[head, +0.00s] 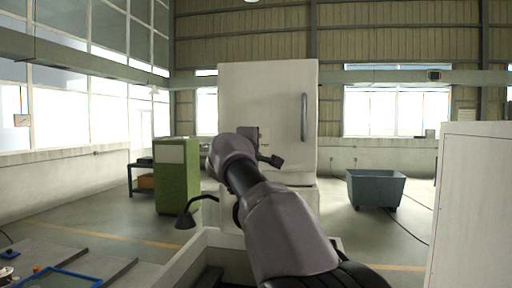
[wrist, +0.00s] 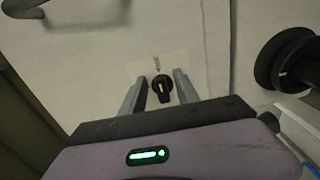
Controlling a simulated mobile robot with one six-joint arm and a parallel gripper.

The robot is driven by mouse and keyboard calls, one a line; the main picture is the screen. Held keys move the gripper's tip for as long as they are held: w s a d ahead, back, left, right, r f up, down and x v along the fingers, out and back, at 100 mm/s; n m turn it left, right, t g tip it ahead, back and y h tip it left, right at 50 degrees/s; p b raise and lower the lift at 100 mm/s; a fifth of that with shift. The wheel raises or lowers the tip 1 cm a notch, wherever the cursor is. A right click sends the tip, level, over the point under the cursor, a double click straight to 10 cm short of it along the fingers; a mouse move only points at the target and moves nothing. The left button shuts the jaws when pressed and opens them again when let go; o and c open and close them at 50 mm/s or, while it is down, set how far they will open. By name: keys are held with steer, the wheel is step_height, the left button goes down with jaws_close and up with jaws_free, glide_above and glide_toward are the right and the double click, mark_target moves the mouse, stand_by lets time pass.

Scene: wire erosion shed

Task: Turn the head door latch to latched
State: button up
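The head door latch is a small black knob (wrist: 162,90) with a pale mark, on a light plate on the cream door face in the wrist view. My gripper (wrist: 159,77) is open, with one grey finger on each side of the knob. Gaps seem to show between the fingers and the knob; I cannot tell whether either touches it. In the head view my arm reaches to the tall white machine cabinet (head: 268,85) and hides the latch and fingertips.
A grey vertical handle (head: 304,118) is on the cabinet's right side. A green cabinet (head: 177,175) stands to the left, a black lamp (head: 186,220) in front, and a grey bin (head: 375,188) to the right. A dark round part (wrist: 289,60) is at the right in the wrist view.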

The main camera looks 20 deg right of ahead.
steer(key=b+v, duration=0.4)
steer(key=v, duration=1.3)
steer(key=shift+s+a, duration=0.15)
